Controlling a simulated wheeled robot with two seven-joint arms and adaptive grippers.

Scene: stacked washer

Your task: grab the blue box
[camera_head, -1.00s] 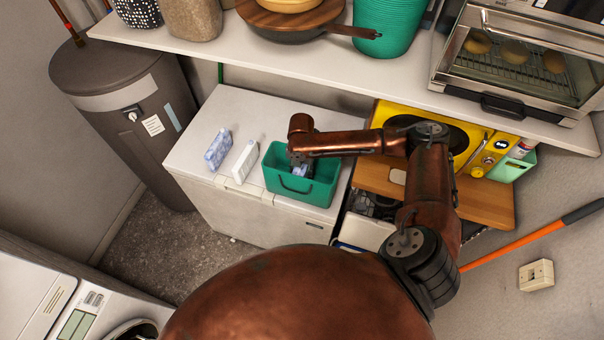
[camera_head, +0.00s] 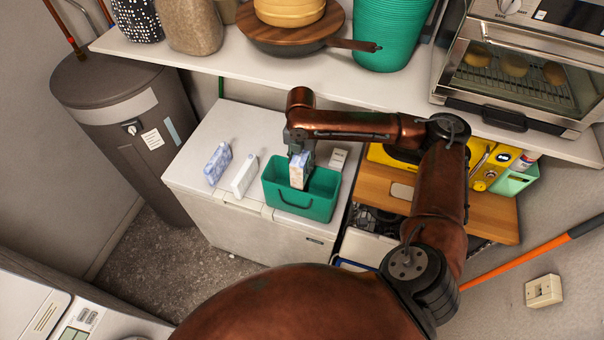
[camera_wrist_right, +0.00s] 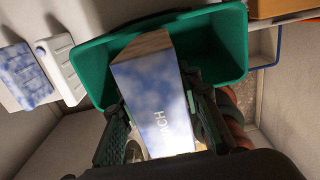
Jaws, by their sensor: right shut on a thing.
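A blue-and-white box with lettering (camera_wrist_right: 157,100) is held between the fingers of my right gripper (camera_wrist_right: 165,140). In the head view my right gripper (camera_head: 300,150) points down over the green bin (camera_head: 303,203), with the held box (camera_head: 299,170) under it at the bin's opening. The box's lower end overlaps the bin, so I cannot tell how much of it is inside. My left gripper is not in view.
A white bottle-like item (camera_head: 244,177) stands between the second box and the bin. The shelf (camera_head: 220,58) with a pan and teal basket runs behind my arm. A yellow appliance (camera_head: 395,158) is right of the chest.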

